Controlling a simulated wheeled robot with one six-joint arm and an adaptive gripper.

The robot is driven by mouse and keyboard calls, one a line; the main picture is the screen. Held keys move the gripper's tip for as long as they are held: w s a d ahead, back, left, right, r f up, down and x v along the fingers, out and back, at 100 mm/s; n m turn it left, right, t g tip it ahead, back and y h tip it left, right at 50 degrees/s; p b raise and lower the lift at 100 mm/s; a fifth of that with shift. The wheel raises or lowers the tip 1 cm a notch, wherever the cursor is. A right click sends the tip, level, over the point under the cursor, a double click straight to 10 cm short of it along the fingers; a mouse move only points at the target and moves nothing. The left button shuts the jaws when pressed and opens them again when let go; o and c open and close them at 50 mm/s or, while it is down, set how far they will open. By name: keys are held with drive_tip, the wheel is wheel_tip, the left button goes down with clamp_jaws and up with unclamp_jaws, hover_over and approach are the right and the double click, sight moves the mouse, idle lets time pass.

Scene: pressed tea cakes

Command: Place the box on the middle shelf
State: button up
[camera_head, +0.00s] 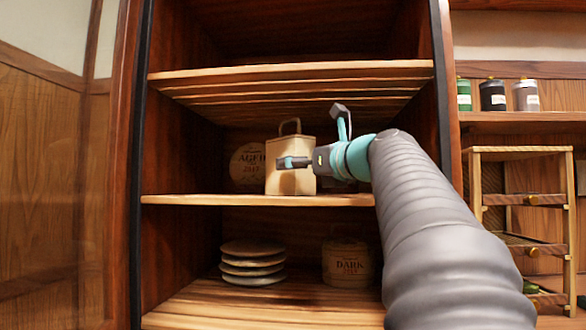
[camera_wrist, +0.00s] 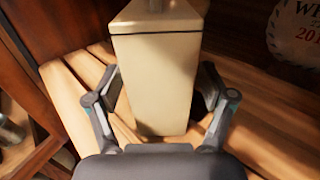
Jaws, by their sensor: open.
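The box (camera_head: 290,172) is pale tan with a handle on top. It stands upright on the middle shelf (camera_head: 240,200) of the wooden cabinet. My gripper (camera_head: 309,135) is in front of it, reaching in from the right, and hides part of it. In the wrist view the box (camera_wrist: 158,85) stands between the two open fingers of my gripper (camera_wrist: 160,108).
The upper shelf (camera_head: 290,70) is overhead. Jars (camera_head: 493,96) stand outside, right.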

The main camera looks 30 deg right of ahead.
drive_tip(key=s, duration=0.3)
drive_tip(key=s+d, duration=0.1)
drive_tip(key=s, duration=0.5)
drive_tip(key=shift+d+b, duration=0.3)
drive_tip(key=shift+d, duration=0.1)
drive_tip(key=shift+s, duration=0.15)
drive_tip(key=shift+a+f, duration=0.1)
